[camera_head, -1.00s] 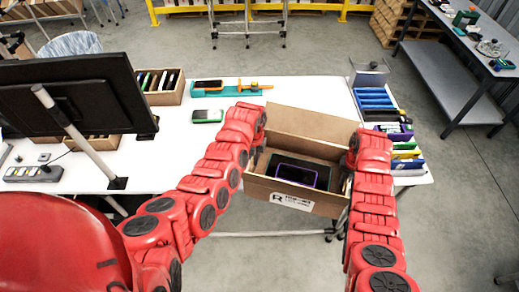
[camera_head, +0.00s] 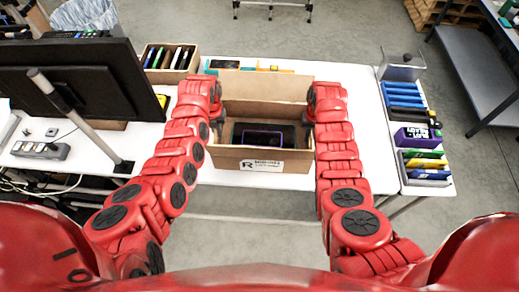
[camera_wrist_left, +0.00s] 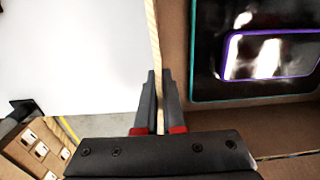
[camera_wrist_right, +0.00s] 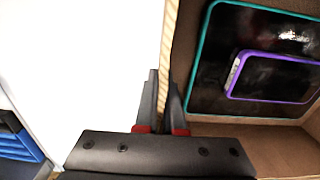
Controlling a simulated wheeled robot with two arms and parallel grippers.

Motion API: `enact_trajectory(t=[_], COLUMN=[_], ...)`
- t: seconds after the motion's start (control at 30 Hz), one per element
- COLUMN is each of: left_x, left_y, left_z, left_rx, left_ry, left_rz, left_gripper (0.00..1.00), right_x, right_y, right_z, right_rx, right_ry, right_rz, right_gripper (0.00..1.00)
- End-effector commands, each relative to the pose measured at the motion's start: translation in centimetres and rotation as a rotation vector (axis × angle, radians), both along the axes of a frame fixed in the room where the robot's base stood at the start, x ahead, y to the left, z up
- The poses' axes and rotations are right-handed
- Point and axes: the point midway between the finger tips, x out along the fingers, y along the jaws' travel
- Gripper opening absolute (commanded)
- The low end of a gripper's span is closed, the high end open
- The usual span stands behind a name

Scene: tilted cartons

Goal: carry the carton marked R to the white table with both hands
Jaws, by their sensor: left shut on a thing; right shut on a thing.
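The brown open carton marked R (camera_head: 228,154) is in the middle of the head view, its label facing me. A teal-edged tablet (camera_wrist_left: 210,75) and a smaller purple-edged one (camera_wrist_left: 234,60) lie inside it. My left gripper (camera_wrist_left: 159,77) is shut on its left wall, and my right gripper (camera_wrist_right: 163,77) is shut on its right wall. In the head view the carton overlaps the front part of the white table (camera_head: 358,120). I cannot tell whether its bottom touches the tabletop. It looks about level from side to side.
A monitor (camera_head: 75,90) stands to the left, with a power strip (camera_head: 40,149) near it. Another carton with upright devices (camera_head: 170,62) is at the back left. Blue trays (camera_head: 403,98) and a purple box (camera_head: 415,138) line the right side. Bare tabletop lies right of my right arm.

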Motion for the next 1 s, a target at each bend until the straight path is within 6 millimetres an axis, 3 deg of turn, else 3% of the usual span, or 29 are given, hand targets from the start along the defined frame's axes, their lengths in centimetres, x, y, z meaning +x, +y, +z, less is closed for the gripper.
enact_trajectory(t=[0.47, 1.0], left_x=[0.1, 0.1], left_y=[0.1, 0.1], left_z=[-0.2, -3.4], left_rx=[0.002, 0.002], left_ry=[-0.001, -0.002], left_rz=[0.001, 0.001], left_gripper=[0.0, 0.0], right_x=[0.1, 0.1], right_y=[-0.2, -0.2], right_z=[-0.2, -3.4], right_rx=[-0.002, -0.002], right_ry=[-0.002, -0.002], right_rz=[-0.002, -0.002], right_gripper=[0.0, 0.0])
